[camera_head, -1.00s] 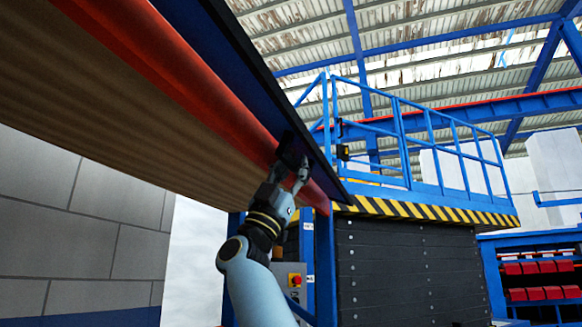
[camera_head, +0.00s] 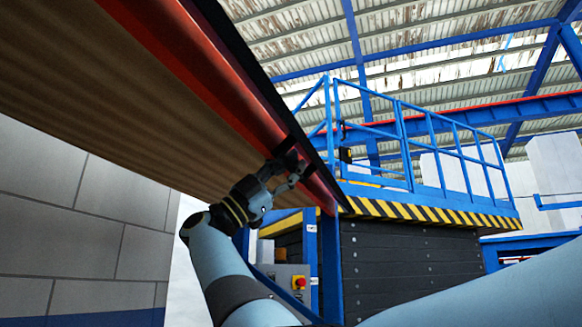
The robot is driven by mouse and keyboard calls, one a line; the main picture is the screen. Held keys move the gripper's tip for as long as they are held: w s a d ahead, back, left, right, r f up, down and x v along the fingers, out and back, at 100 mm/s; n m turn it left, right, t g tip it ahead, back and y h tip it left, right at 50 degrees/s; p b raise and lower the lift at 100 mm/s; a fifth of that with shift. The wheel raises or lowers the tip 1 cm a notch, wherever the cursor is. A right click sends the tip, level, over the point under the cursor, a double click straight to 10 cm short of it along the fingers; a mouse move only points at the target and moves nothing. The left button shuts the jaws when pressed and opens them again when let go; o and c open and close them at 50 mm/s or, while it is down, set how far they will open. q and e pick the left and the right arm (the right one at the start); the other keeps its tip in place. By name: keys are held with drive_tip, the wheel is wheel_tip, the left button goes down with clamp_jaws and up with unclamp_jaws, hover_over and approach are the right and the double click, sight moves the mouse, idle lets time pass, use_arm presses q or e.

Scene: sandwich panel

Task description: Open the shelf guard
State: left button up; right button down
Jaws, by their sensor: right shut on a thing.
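My right gripper (camera_head: 288,163) is at the guard's lower right end, shut on the guard's edge or a dark fitting there; the fingers partly hide the exact contact. My left gripper is not in view.
A blue-railed platform (camera_head: 420,165) with a yellow-and-black striped edge stands to the right. Below it is a dark slatted wall (camera_head: 410,260). A control box with a red button (camera_head: 299,283) is below my gripper. A grey block wall (camera_head: 80,220) is at left.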

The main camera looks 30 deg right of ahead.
drive_tip(key=shift+f, duration=0.45)
drive_tip(key=c, duration=1.3)
unclamp_jaws()
drive_tip(key=shift+d+r, duration=0.1)
drive_tip(key=shift+r, duration=0.1)
drive_tip(key=v, duration=1.2)
